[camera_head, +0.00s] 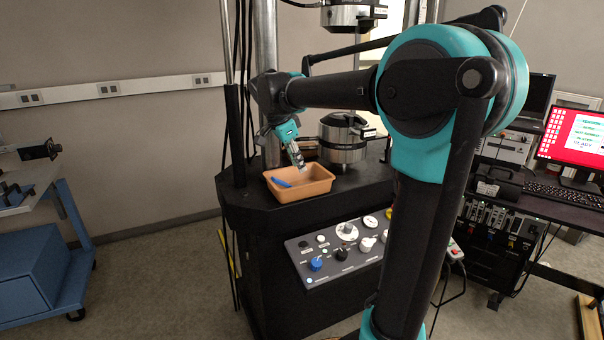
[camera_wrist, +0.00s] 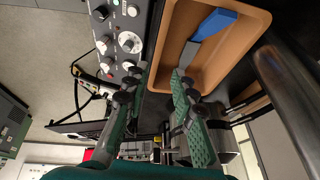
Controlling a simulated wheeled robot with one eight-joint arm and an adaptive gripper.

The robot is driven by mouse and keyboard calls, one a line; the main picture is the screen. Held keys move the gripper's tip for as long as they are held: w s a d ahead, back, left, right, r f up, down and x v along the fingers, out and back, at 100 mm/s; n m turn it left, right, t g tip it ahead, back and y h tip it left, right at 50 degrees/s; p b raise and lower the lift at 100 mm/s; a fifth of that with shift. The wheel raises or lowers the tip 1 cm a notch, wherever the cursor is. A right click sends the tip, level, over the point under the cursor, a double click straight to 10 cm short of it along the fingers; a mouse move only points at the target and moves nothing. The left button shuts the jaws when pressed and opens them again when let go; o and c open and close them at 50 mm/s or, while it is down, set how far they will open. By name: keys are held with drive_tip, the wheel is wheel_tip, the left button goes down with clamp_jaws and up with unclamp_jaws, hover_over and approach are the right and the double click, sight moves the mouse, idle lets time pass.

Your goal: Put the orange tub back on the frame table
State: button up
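The orange tub (camera_head: 300,189) sits on the black frame table (camera_head: 262,215), near its left front corner. A blue-handled tool (camera_wrist: 213,22) with a grey part lies inside it, and its blue end also shows in the head view (camera_head: 284,184). My gripper (camera_head: 301,166) reaches down over the tub from above. In the wrist view my gripper (camera_wrist: 160,76) has its two fingers apart, with an edge of the tub (camera_wrist: 157,82) near and between the tips. Whether either finger touches the tub is hard to tell.
A control panel (camera_head: 340,247) with knobs fronts the table. A steel column (camera_head: 266,50) and a round metal fixture (camera_head: 343,140) stand behind the tub. A blue cart (camera_head: 35,262) is at left, a red monitor (camera_head: 575,135) at right.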

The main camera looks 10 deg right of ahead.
drive_tip(key=s+d+f+n+y, duration=0.2)
drive_tip(key=s+d+f+n, duration=0.2)
drive_tip(key=s+f+n, duration=0.3)
drive_tip(key=s+d+f+n+t+y, duration=0.1)
drive_tip(key=s+d+f+n, duration=0.3)
drive_tip(key=s+f, duration=1.2)
wheel_tip(320, 180, down, 3)
drive_tip(key=n, duration=0.3)
drive_tip(key=shift+s+n+t+y, duration=0.3)
drive_tip(key=shift+s+y, duration=0.1)
idle(0.4)
